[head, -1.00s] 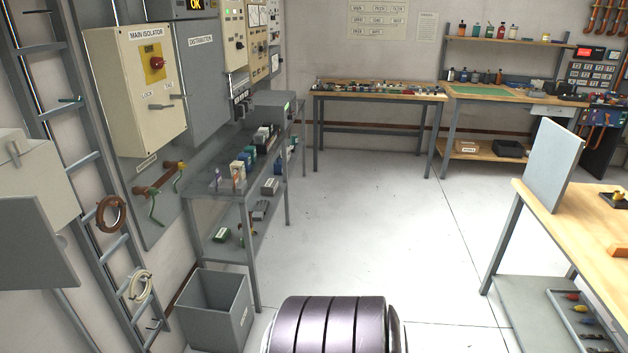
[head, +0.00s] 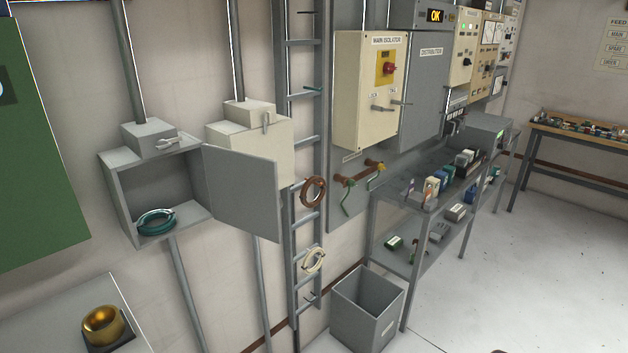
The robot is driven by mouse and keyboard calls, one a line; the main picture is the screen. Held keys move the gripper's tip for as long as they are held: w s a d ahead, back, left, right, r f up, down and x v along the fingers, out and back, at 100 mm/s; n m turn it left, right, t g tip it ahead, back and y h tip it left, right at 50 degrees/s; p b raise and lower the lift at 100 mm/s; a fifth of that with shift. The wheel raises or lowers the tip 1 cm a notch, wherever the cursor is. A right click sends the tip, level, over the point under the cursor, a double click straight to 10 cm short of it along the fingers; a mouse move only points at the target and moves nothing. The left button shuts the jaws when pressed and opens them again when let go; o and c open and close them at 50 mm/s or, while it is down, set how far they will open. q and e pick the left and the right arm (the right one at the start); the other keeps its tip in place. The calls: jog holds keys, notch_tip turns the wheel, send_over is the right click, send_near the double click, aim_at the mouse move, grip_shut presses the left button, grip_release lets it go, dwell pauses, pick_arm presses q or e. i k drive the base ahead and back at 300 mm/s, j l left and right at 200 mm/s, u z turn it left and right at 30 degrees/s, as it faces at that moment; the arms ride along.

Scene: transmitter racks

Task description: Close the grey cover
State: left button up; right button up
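The grey cover (head: 245,190) is a flat door hinged on the right side of a grey wall box (head: 118,198). It stands open, swung out to the right, in front of part of a cream box. The wall box's inside shows, with a teal ring (head: 156,222) lying at its bottom. A grey block with a light lever handle (head: 168,143) sits on top of the wall box. Neither of my grippers is in the head view.
A cream box (head: 262,135) hangs right of the wall box, beside a cable ladder (head: 304,150) with hanging rings. A grey bin (head: 366,310) and a metal shelf (head: 405,215) stand further right. A green panel (head: 38,150) and a brass cup (head: 103,326) are at left. Floor is clear at right.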

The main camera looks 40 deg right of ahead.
aim_at(243, 187)
jog(key=i+l+u, duration=0.35)
jog(key=l, duration=0.65)
jog(key=l+u, duration=0.35)
jog(key=l, duration=0.65)
jog(key=l+u, duration=0.35)
jog(key=l, duration=0.75)
